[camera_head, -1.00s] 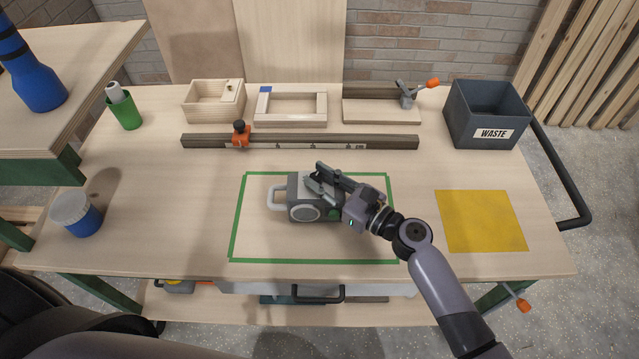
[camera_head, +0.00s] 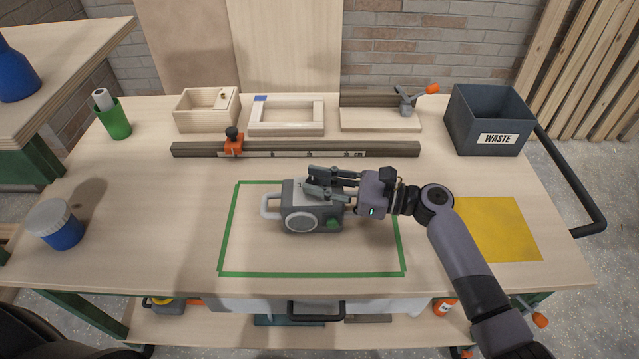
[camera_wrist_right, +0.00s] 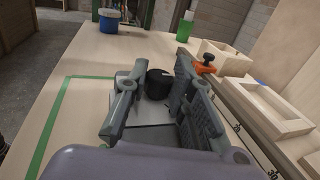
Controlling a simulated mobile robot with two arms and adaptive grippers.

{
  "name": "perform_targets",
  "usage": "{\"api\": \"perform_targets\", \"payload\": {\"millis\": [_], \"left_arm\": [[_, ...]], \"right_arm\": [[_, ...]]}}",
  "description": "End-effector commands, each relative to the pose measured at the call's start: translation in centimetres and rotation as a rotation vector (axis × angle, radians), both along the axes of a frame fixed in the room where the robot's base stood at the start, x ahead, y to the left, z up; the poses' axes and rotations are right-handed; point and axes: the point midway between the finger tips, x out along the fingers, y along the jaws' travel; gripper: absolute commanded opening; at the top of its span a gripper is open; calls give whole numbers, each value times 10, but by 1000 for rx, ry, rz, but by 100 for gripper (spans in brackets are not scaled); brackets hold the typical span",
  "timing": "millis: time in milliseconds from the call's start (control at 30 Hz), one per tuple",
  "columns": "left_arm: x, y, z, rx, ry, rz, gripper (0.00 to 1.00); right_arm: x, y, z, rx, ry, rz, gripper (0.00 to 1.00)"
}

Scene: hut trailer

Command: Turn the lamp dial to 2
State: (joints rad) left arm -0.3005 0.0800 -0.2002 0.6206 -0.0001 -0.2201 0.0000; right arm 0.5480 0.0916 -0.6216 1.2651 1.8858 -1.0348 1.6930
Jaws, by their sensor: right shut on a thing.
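The lamp (camera_head: 312,219) is a grey box with a pale handle at its left, a round lens on its front and a green knob (camera_head: 334,223) at the front right. It stands inside the green tape outline. My right gripper (camera_head: 308,182) is over the lamp's top, reaching in level from the right. In the right wrist view its fingers (camera_wrist_right: 150,100) stand either side of a black dial (camera_wrist_right: 158,84) on the lamp's top, and they are shut on it. The dial's numbers and pointer cannot be read. My left gripper is not in view.
A rail with an orange clamp (camera_head: 233,143) lies behind the lamp. Behind it are a wooden box (camera_head: 205,122), a frame (camera_head: 287,131) and a waste bin (camera_head: 490,138). A blue jar (camera_head: 62,233) stands left. The bench around the tape is mostly clear.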

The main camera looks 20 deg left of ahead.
Motion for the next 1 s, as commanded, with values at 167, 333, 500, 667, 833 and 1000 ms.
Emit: {"api": "perform_targets", "payload": {"millis": [167,333,500,667,833,1000], "left_arm": [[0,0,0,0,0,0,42],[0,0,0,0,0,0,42],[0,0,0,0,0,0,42],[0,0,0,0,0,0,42],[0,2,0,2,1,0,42],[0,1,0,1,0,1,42]], "right_arm": [[-1,0,0,0,3,1,0],[-1,0,0,0,2,0,30],[0,0,0,0,1,0,41],[0,0,0,0,1,-1,43],[0,-1,0,0,0,-1,43],[1,-16,0,0,1,-3,43]]}}
